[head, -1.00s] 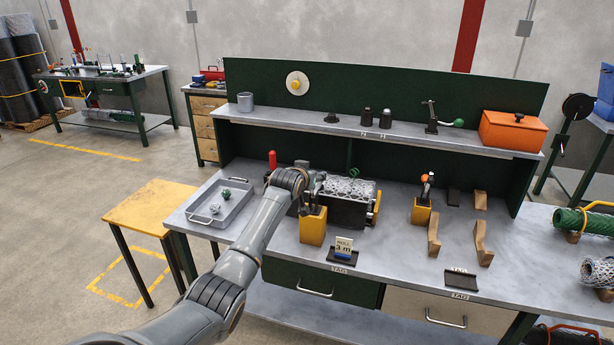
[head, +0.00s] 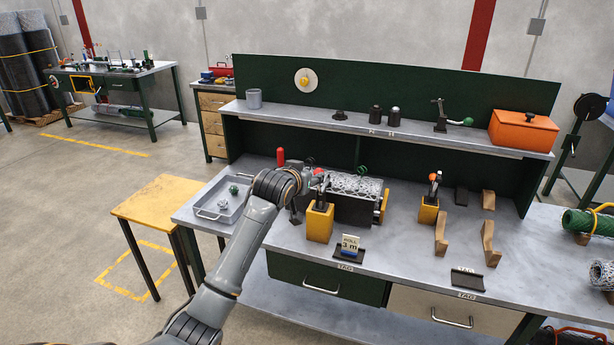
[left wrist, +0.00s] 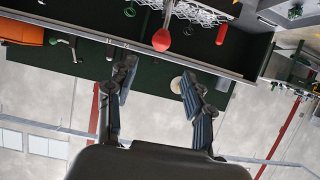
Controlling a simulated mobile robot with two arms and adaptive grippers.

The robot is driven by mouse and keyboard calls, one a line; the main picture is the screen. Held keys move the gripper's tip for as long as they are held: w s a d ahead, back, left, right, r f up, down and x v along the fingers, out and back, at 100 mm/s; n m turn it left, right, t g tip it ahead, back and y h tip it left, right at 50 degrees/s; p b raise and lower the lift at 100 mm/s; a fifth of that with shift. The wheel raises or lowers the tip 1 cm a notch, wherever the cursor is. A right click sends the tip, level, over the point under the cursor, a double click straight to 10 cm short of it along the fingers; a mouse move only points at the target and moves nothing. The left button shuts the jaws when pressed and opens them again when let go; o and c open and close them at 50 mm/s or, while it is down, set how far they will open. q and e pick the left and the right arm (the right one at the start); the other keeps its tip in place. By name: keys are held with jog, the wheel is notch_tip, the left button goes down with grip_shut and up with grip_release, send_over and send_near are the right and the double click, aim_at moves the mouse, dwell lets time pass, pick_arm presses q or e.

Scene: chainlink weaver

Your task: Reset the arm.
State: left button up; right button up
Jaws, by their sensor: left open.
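My left arm reaches in from the lower left of the head view over the workbench (head: 400,255). Its wrist is between the grey tray and the yellow tool block. My left gripper (left wrist: 156,75) is open with nothing between its fingers in the left wrist view; in the head view its fingers are hard to make out. A wire mesh roll in a dark holder (head: 355,190) lies on the bench just beyond and right of the wrist. The mesh also shows at the top of the upside-down left wrist view (left wrist: 205,12). My right gripper is in neither view.
A grey tray (head: 212,215) with small balls of wire is left of my wrist. A yellow tool block (head: 319,222) stands close to its right. A shelf (head: 330,126) runs behind, carrying an orange box (head: 523,130). A yellow side table (head: 160,198) stands left.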

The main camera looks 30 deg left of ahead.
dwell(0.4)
pick_arm(q)
jog(key=s+d+f+m+g+b, duration=0.1)
jog(key=s+d+f+g, duration=0.15)
jog(key=f, duration=0.95)
jog(key=s+d+f+g+h, duration=0.1)
jog(key=s+f, duration=0.3)
jog(key=f, duration=0.7)
jog(key=s+d+f+m+g+b, duration=0.1)
jog(key=s+f, duration=0.2)
jog(key=f, duration=0.9)
jog(key=s+d+f+m+g, duration=0.1)
jog(key=s+d+f+g, duration=0.3)
jog(key=s+f, duration=1.35)
jog(key=s+d+f+g, duration=0.1)
jog(key=s+d+f, duration=0.2)
jog(key=s, duration=0.8)
jog(key=s+d+f+m+g+h+b, duration=0.1)
jog(key=s+d+f, duration=0.2)
jog(key=s+f, duration=0.5)
jog(key=s+d+f+m+g+h+b, duration=0.1)
jog(key=s+d+f, duration=0.2)
jog(key=s, duration=1.2)
notch_tip(320, 180, down, 3)
jog(key=shift+d+r, duration=0.1)
jog(key=shift+d, duration=0.2)
